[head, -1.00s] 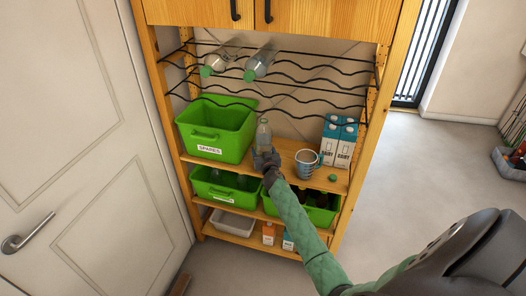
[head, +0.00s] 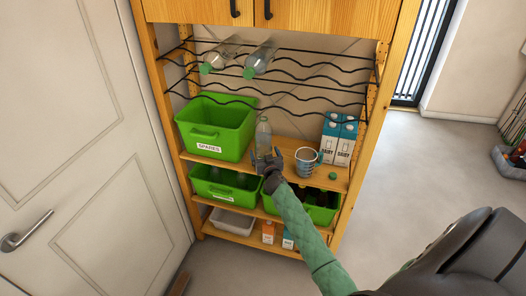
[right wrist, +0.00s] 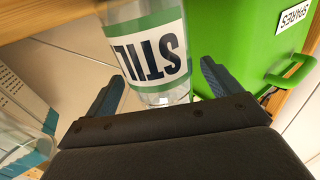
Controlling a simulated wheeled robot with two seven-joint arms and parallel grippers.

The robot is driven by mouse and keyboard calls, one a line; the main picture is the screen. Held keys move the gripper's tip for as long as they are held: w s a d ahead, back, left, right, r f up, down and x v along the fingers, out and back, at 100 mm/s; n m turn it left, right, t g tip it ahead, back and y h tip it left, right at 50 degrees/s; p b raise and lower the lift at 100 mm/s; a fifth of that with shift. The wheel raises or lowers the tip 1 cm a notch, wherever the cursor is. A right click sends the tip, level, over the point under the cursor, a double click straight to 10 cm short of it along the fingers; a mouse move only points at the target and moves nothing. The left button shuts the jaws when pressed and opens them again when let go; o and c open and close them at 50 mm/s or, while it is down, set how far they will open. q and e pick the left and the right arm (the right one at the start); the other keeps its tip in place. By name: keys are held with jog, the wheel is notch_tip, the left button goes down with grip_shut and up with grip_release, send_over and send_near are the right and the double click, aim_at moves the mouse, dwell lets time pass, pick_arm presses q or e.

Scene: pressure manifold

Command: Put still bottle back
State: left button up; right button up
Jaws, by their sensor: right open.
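A clear bottle (head: 263,136) stands upright on the wooden shelf, just right of the green SPARES bin. In the right wrist view the bottle (right wrist: 150,50) carries a white label with green bands reading "STIL", its end cut off. My right gripper (head: 266,160) is at the bottle's front. Its fingers are open, one on each side of the bottle's lower part in the right wrist view (right wrist: 160,85), with visible gaps. Two clear bottles with green caps (head: 214,60) (head: 258,62) lie on the black wire rack (head: 310,85) above. My left gripper is not seen.
The SPARES bin (head: 240,135) stands close left of the bottle. A patterned mug (head: 305,162), milk cartons (head: 338,140) and a small green cap (head: 332,176) are on its right. Lower green crates (head: 225,190) sit below. The rack's right part is clear.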

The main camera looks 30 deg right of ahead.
jog(key=b+v, duration=0.2)
jog(key=v, duration=0.6)
jog(key=s+a+f+n+g+y, duration=0.1)
jog(key=s+a+f+g, duration=0.2)
jog(key=s+a+f, duration=0.55)
jog(key=s+a+f+n+g+y, duration=0.1)
jog(key=s+f+g, duration=0.3)
jog(key=f, duration=1)
jog(key=s+a+f+n+g+y, duration=0.1)
jog(key=s+a+f, duration=0.5)
jog(key=f, duration=0.5)
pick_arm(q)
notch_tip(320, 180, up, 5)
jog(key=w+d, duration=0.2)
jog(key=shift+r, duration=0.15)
pick_arm(e)
jog(key=s+a+f+n+g+y, duration=0.1)
jog(key=s+a+f, duration=0.3)
jog(key=s, duration=0.5)
jog(key=s+a+f+n+g+y, duration=0.1)
jog(key=s+a+f+g, duration=0.2)
jog(key=s, duration=0.7)
jog(key=s+a+f+n+g+y, duration=0.1)
jog(key=s+a+f+g, duration=0.2)
jog(key=s+a+f, duration=0.4)
notch_tip(320, 180, down, 2)
jog(key=shift+s+f, duration=0.2)
jog(key=shift+s, duration=1)
